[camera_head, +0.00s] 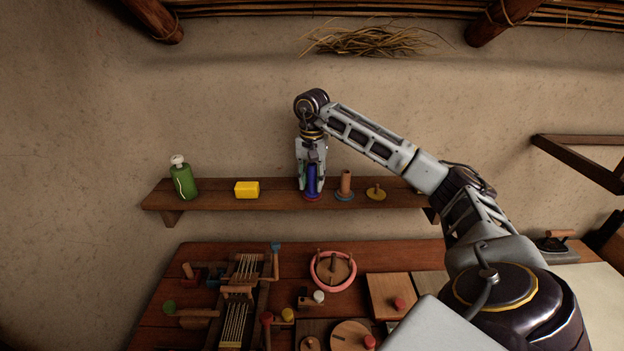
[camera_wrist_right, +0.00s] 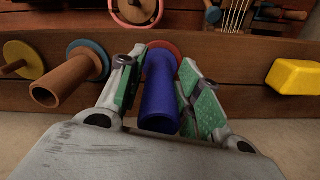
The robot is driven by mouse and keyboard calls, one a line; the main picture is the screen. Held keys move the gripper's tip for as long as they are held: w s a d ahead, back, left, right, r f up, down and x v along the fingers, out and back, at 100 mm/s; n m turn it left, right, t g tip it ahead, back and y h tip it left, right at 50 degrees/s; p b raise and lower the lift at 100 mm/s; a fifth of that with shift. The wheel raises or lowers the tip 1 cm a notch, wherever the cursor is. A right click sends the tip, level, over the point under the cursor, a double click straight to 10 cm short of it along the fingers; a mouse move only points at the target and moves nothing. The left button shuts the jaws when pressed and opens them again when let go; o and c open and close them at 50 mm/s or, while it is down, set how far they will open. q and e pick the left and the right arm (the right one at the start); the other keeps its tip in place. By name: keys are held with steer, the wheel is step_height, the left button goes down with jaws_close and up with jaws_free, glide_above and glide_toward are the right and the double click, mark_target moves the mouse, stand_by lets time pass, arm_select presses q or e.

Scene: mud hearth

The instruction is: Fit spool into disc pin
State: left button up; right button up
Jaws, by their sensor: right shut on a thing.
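My right gripper (camera_head: 311,186) points down over the wall shelf and is shut on the blue spool (camera_head: 311,179). In the right wrist view the blue spool (camera_wrist_right: 160,95) stands between the green-padded fingers. Its lower end meets the red disc (camera_wrist_right: 165,50), which also shows under it in the head view (camera_head: 313,198). Any pin of the red disc is hidden by the spool. A brown spool (camera_head: 346,181) stands upright on the blue disc (camera_head: 344,197) just right. The yellow disc (camera_head: 380,195) has a bare wooden pin. My left gripper is out of view.
The shelf (camera_head: 220,200) also holds a yellow block (camera_head: 247,189) and a green bottle (camera_head: 183,180) at left. The shelf between the block and the red disc is clear. Below, a wooden table (camera_head: 185,262) carries a loom-like frame, a pink-rimmed round piece (camera_head: 333,287) and boards.

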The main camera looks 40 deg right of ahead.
mark_target(312, 165)
steer(key=shift+f, duration=0.15)
steer(key=o, duration=1)
steer(key=shift+r, duration=0.25)
steer(key=shift+r, duration=2.4)
steer(key=shift+r+p, duration=1.15)
steer(key=shift+r, duration=2.35)
steer(key=shift+a, duration=0.1)
